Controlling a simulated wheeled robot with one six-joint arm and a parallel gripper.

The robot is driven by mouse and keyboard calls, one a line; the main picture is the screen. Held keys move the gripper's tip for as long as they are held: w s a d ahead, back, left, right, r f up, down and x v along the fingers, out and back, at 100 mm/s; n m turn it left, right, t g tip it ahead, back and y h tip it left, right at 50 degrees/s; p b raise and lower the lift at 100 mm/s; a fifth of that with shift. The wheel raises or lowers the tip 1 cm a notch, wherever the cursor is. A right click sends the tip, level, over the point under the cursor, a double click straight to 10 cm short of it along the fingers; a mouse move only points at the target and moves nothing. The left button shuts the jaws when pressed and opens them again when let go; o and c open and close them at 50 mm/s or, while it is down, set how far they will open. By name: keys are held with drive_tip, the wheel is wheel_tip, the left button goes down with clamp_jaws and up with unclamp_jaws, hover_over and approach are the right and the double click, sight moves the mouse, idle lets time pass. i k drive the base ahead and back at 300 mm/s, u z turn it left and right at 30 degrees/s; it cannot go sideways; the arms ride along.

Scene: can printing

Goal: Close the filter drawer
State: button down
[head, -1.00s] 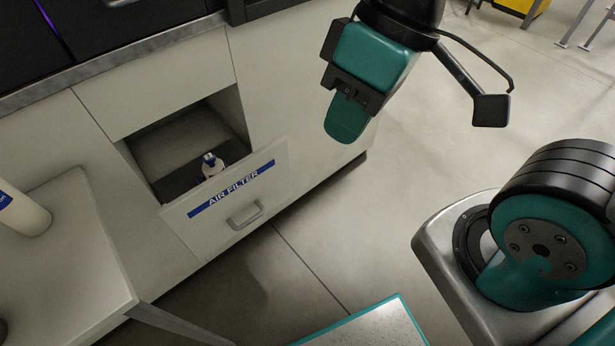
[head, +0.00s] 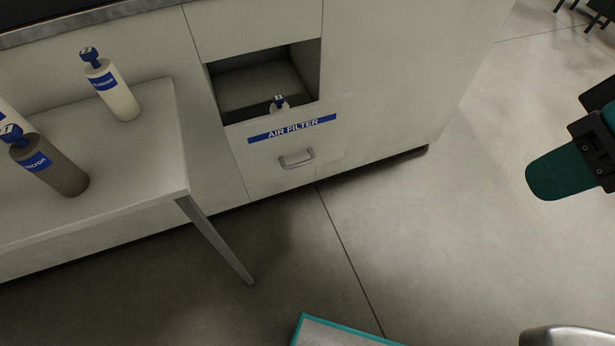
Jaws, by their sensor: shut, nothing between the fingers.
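The filter drawer (head: 320,147) is a pale front panel with a blue "AIR FILTER" label and a grey handle (head: 297,159). It stands pulled out from the white cabinet, with a dark opening (head: 292,80) above it. My gripper (head: 545,178), with teal fingers, is shut and empty at the right edge, partly cut off. It is well to the right of the drawer and touches nothing.
A pale side table (head: 140,160) with a metal leg stands left of the drawer. It carries a white bottle (head: 113,92) and a grey bottle (head: 50,165), both with blue caps, and another bottle cut off at the left edge. The floor (head: 430,230) right of the drawer is clear.

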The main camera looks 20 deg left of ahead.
sight(265, 146)
drive_tip(key=k, duration=0.5)
drive_tip(key=u, duration=1.3)
drive_tip(key=i, duration=0.5)
drive_tip(key=z, duration=0.05)
